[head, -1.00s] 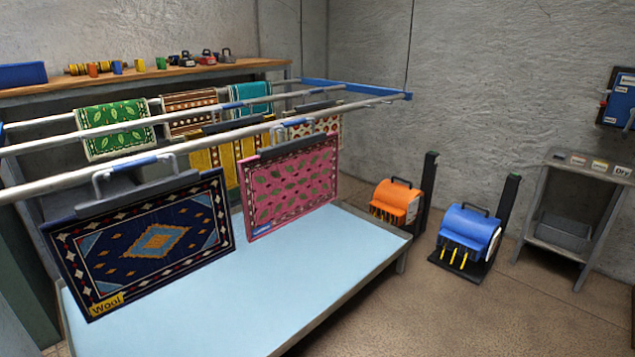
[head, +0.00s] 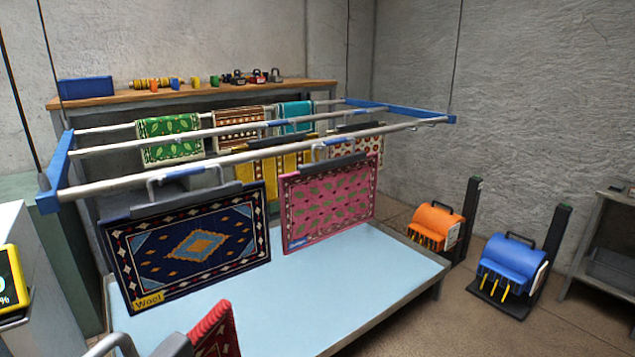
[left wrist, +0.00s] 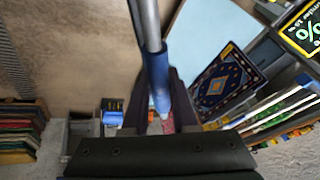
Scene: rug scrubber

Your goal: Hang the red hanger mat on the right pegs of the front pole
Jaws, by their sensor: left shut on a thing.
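The red mat (head: 215,333) shows only as a corner at the bottom edge of the head view. Its dark hanger bar (head: 174,346) and metal handle (head: 112,345) are beside it, and the rest is cut off. In the left wrist view my left gripper (left wrist: 158,108) is shut on a metal handle with a blue grip (left wrist: 154,75). The front pole (head: 235,160) runs across the head view. A dark blue mat (head: 190,245) hangs from its left part. A pink mat (head: 330,202) hangs towards its right. My right gripper is not in view.
More mats, such as a green one (head: 170,140), hang on the poles behind. A light blue table (head: 350,275) lies below the rack. Orange (head: 437,227) and blue (head: 507,262) scrubbers stand on the floor at right. A yellow-edged display (head: 10,280) is at far left.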

